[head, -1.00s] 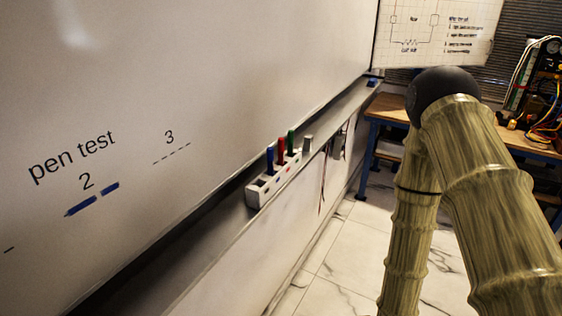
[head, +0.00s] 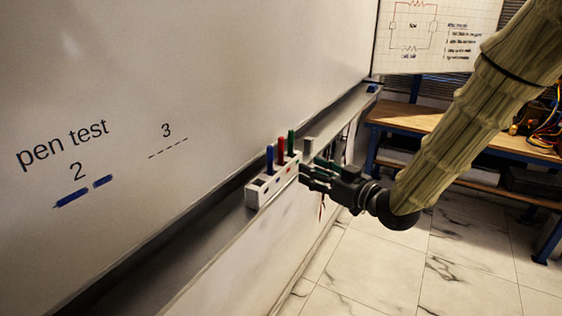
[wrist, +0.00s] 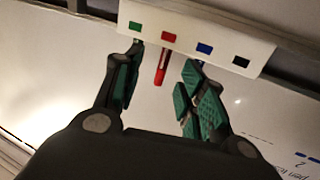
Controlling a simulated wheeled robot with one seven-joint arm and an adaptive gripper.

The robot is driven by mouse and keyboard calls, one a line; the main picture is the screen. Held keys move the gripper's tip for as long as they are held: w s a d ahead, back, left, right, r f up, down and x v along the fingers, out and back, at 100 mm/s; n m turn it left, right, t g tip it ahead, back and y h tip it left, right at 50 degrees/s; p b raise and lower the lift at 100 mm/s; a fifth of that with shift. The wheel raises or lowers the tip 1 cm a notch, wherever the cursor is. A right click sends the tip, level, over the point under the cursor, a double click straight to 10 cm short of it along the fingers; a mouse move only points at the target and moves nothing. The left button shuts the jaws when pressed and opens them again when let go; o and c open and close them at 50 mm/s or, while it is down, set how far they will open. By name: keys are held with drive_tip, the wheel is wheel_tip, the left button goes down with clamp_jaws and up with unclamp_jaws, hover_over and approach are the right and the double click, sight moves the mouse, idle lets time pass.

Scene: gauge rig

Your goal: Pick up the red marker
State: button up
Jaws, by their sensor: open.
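The red marker (head: 281,150) stands upright in a white holder (head: 254,195) on the whiteboard's ledge, between a blue marker (head: 270,158) and a green marker (head: 291,142). In the wrist view the red marker (wrist: 161,68) shows between my fingers, just below the holder (wrist: 215,35). My gripper (head: 308,174) is open, on the right side of the holder and close to it. In the wrist view my gripper's fingertips (wrist: 163,59) are spread on either side of the red marker, with gaps. No contact is visible.
A grey block (head: 308,145) sits on the ledge beyond the holder. The whiteboard (head: 190,80) rises to the left of the ledge. A wooden workbench (head: 415,120) stands at the back right. The tiled floor (head: 400,270) is clear.

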sight(281, 149)
drive_tip(key=shift+n+y, duration=0.4)
drive_tip(key=shift+y, duration=0.1)
drive_tip(key=p+x, duration=0.1)
drive_tip(key=x, duration=0.2)
drive_tip(key=r+p+x, duration=0.1)
drive_tip(key=x, duration=0.3)
drive_tip(key=r+p+x, duration=0.1)
drive_tip(key=p+x, duration=0.1)
drive_tip(key=x, duration=0.2)
drive_tip(key=shift+s+a+r, duration=0.2)
drive_tip(key=shift+a+r, duration=0.05)
drive_tip(key=shift+a, duration=0.15)
drive_tip(key=shift+d, duration=0.1)
drive_tip(key=c, duration=0.9)
